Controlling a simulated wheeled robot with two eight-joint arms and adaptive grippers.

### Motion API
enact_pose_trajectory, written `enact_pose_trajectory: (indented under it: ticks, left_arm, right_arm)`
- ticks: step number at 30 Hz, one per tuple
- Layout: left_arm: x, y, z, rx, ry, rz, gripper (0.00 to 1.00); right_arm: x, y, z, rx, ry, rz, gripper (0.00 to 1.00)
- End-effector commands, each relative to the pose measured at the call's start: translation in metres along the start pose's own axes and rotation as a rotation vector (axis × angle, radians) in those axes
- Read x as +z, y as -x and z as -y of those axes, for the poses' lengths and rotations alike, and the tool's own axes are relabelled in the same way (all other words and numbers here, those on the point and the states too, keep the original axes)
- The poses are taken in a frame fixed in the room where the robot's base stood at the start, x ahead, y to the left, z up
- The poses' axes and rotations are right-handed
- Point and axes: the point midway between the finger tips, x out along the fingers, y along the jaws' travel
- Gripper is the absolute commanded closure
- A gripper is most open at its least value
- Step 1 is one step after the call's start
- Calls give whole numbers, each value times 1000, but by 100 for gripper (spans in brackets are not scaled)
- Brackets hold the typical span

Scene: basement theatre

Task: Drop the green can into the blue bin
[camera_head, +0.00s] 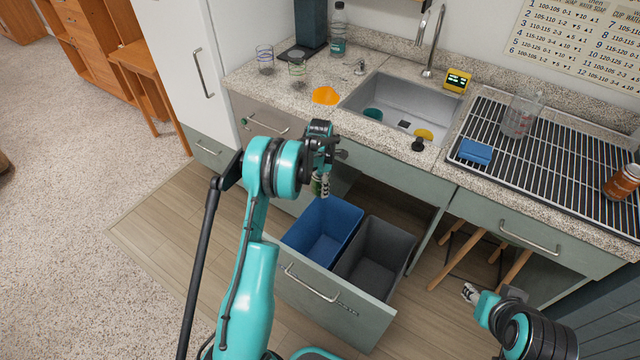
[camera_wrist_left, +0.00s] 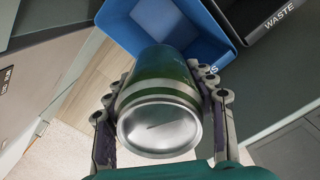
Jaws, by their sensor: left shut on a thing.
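My left gripper (camera_head: 322,187) is shut on the green can, above the back left part of the open drawer. In the left wrist view the green can (camera_wrist_left: 159,98) is between the two fingers of the left gripper (camera_wrist_left: 160,105), its silver end toward the camera. In the head view the can is mostly hidden by the gripper and wrist. The blue bin (camera_head: 325,229) stands in the pulled-out drawer, empty as far as I see; it also shows beyond the can in the left wrist view (camera_wrist_left: 200,35). My right gripper (camera_head: 482,296) is low at the right; its jaws are unclear.
A grey bin (camera_head: 375,262) stands right of the blue bin in the same drawer (camera_head: 335,312). Stool legs stand under the counter at right.

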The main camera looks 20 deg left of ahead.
Motion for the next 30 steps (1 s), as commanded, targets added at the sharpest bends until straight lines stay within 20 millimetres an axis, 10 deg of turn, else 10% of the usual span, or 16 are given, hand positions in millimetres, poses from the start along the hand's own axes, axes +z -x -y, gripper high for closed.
enact_pose_trajectory:
  ticks: [20,21,23,30]
  left_arm:
    - [0,-45,0,0,-2,0,58]
    - [0,-45,0,0,-2,0,34]
    - [0,-45,0,0,-2,0,21]
    - [0,-45,0,0,-2,0,21]
  right_arm:
    - [12,-17,0,0,0,0,60]
    - [12,-17,0,0,0,0,60]
    - [12,-17,0,0,0,0,60]
    - [12,-17,0,0,0,0,60]
